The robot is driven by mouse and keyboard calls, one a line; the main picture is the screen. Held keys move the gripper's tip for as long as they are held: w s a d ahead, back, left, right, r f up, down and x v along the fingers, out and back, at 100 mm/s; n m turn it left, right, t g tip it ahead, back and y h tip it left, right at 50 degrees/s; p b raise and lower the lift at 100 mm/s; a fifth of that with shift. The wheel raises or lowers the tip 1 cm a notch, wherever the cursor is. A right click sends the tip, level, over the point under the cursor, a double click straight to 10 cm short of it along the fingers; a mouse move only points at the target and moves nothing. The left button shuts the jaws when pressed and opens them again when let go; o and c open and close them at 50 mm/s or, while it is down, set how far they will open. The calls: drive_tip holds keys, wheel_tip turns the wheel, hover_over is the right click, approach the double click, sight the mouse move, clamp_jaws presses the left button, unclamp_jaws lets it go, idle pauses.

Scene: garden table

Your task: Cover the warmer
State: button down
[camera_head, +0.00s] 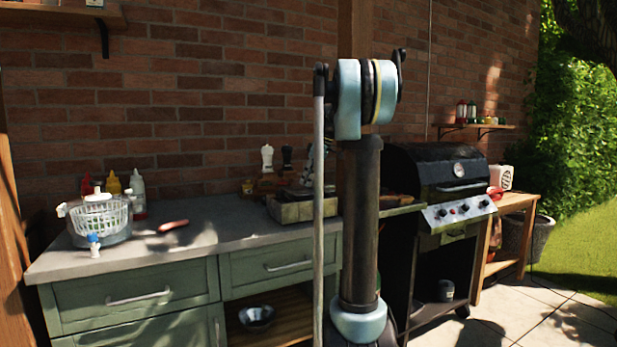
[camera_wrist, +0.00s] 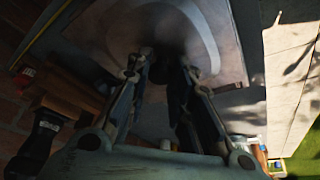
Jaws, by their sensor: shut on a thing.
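My gripper (camera_head: 309,172) is over the back of the counter, partly hidden behind my own arm. In the wrist view its fingers (camera_wrist: 160,75) are closed in on a dark part that I cannot make out well, above a broad grey panel with a pale curved band (camera_wrist: 207,30). This may be a lid held by its handle, but shadow hides the contact. Below the gripper in the head view is a beige box-like thing (camera_head: 291,211), possibly the warmer. My arm covers its right side, and I cannot tell whether its top is covered.
A white basket (camera_head: 100,215), several bottles (camera_head: 114,185) and a reddish-brown item (camera_head: 173,226) are on the counter (camera_head: 215,232) at left. A white mill (camera_head: 267,158) and a black mill (camera_head: 287,158) stand by the wall. A grill (camera_head: 445,190) is at right.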

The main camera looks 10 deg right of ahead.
drive_tip(key=shift+f, duration=0.25)
drive_tip(key=shift+f, duration=0.8)
idle(0.5)
drive_tip(key=c, duration=1.3)
unclamp_jaws()
drive_tip(key=shift+c, duration=0.2)
wheel_tip(320, 180, up, 10)
drive_tip(key=shift+f, duration=0.15)
drive_tip(key=s+a+f+m+h, duration=0.1)
drive_tip(key=s+f+m, duration=0.1)
drive_tip(key=s+f, duration=0.45)
drive_tip(key=s+f+m, duration=0.2)
drive_tip(key=s+f, duration=0.1)
drive_tip(key=s, duration=0.6)
drive_tip(key=s+a+f+m+h, duration=0.15)
drive_tip(key=s+f, duration=0.25)
drive_tip(key=s, duration=0.4)
drive_tip(key=s+d+f+m+h, duration=0.1)
drive_tip(key=s+f+m, duration=0.6)
drive_tip(key=s+f, duration=1.3)
wheel_tip(320, 180, down, 3)
drive_tip(key=shift+s+d+r, duration=0.1)
drive_tip(key=shift+s+d, duration=0.2)
drive_tip(key=shift+d, duration=0.35)
